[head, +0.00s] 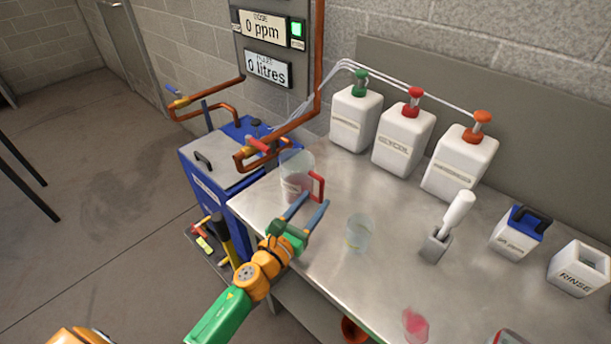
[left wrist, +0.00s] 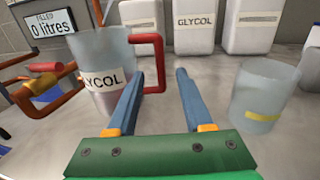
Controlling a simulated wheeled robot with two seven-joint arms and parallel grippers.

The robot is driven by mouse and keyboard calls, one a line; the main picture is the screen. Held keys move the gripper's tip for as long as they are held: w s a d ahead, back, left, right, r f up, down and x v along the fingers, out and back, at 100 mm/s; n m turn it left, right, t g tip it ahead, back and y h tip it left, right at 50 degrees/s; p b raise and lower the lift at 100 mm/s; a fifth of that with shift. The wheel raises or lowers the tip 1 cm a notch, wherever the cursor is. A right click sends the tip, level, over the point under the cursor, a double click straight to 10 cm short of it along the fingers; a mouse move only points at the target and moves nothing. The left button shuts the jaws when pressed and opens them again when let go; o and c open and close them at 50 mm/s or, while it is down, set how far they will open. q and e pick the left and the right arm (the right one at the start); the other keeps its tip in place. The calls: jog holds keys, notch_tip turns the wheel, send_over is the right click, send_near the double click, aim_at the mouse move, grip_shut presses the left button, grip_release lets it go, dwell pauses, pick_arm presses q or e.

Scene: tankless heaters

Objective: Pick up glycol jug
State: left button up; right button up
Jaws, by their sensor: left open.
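The glycol jug (head: 297,182) is a clear jug with a red handle and some reddish liquid inside. It stands at the left end of the metal bench. In the left wrist view the jug (left wrist: 103,62) shows its GLYCOL label, with the red handle (left wrist: 158,62) on its right side. My left gripper (head: 308,208) is open and empty, just in front of the jug and its handle. In the left wrist view its blue fingers (left wrist: 157,82) point forward, the left one overlapping the jug's lower right. I cannot tell whether it touches. My right gripper is not clearly in view.
A clear beaker (head: 359,233) stands right of my left gripper. White containers with green, red (head: 403,140) and orange caps line the wall. Copper pipes (head: 257,150) rise behind the jug.

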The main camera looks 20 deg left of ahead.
aim_at(320, 194)
pick_arm(q)
jog(key=w, duration=0.4)
jog(key=shift+d+r, duration=0.15)
jog(key=shift+d, duration=0.2)
jog(key=shift+w, duration=0.2)
jog(key=shift+s, duration=0.2)
grip_shut()
dwell(0.5)
